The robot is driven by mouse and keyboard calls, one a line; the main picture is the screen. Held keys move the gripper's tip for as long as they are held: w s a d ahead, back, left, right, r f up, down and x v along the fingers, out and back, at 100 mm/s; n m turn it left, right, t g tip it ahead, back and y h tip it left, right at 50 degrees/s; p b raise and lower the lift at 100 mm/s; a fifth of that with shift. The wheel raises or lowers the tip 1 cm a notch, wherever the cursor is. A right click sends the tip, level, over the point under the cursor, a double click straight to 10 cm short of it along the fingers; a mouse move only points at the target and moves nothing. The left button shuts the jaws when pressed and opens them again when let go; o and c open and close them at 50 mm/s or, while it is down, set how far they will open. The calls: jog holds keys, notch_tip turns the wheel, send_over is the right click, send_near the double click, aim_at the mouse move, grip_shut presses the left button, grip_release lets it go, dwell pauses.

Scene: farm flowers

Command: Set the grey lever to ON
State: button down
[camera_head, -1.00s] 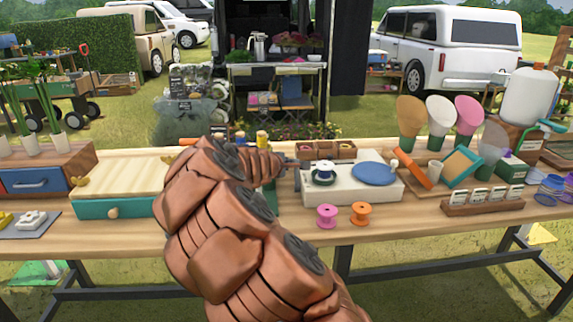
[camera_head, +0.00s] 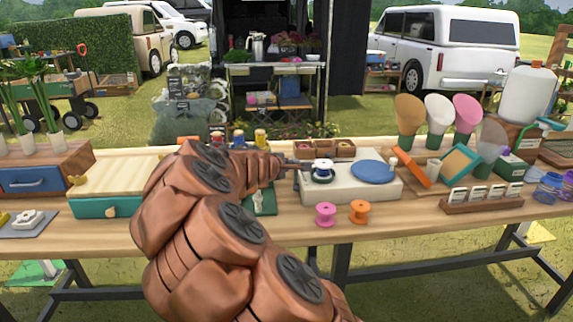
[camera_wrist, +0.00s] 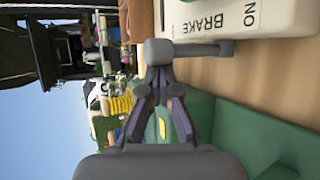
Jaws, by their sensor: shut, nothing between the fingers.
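The grey lever (camera_wrist: 205,48) shows in the wrist view as a short bar with a thick rounded end, beside a white box (camera_wrist: 245,20) lettered BRAKE and ON. In the head view this white box (camera_head: 335,187) has a blue disc (camera_head: 373,171) on top. My gripper (camera_wrist: 158,78) is shut and empty, its fingertips right at the lever's thick end; I cannot tell if they touch. In the head view my gripper (camera_head: 290,163) is at the box's left side, and the lever there is too small to make out.
A green board (camera_head: 265,203) lies left of the box, partly behind my arm. The wooden table (camera_head: 420,217) is clear along its front.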

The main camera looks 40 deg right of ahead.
jog(key=shift+s+a+f+b, duration=0.1)
jog(key=shift+s+a+b, duration=0.05)
jog(key=shift+s+a, duration=0.4)
jog(key=shift+s+a+f+b, duration=0.15)
jog(key=shift+s+a, duration=0.2)
jog(key=shift+s, duration=0.3)
jog(key=shift+s+r, duration=0.1)
jog(key=shift+r, duration=0.05)
jog(key=shift+s+a+r, duration=0.25)
jog(key=shift+s+a, duration=0.1)
jog(key=shift+s, duration=0.05)
jog(key=shift+s+a+r, duration=0.1)
jog(key=v, duration=1.1)
jog(key=shift+a, duration=0.45)
jog(key=shift+r, duration=0.1)
